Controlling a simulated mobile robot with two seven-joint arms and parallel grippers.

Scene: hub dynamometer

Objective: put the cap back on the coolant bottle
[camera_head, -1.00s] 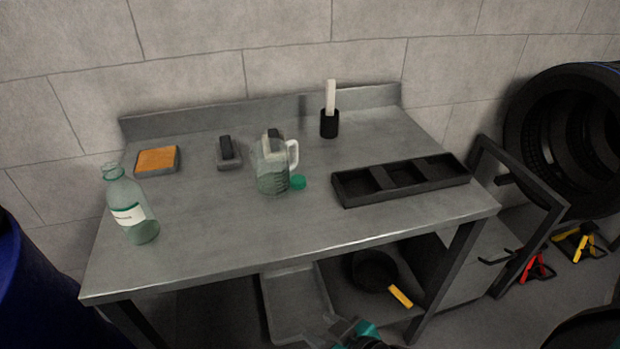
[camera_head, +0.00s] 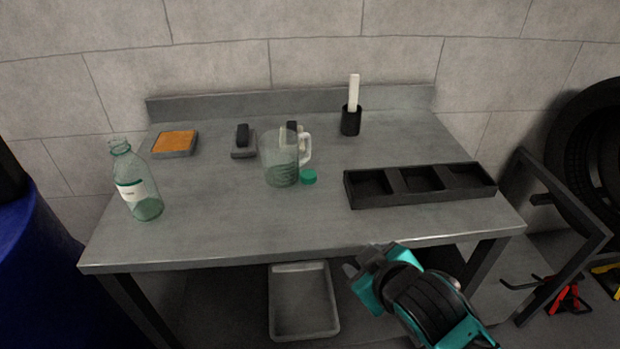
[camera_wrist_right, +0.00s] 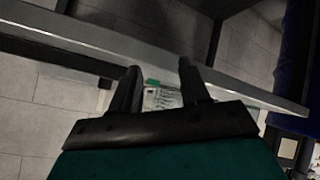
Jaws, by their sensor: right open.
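The coolant bottle (camera_head: 138,184), clear greenish with a white and green label, stands upright and uncapped at the left of the table. A small green cap (camera_head: 308,176) lies on the table beside the clear measuring jug (camera_head: 281,160). My right gripper (camera_head: 366,258) is open and empty, in front of the table's front edge and apart from the cap. My left gripper is not in view.
A black three-compartment tray (camera_head: 420,200) lies at the table's right. An orange sponge in a holder (camera_head: 174,143), a brush-like item (camera_head: 243,142) and a black cup with a white stick (camera_head: 351,122) stand at the back. The front middle of the table (camera_head: 240,225) is clear.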

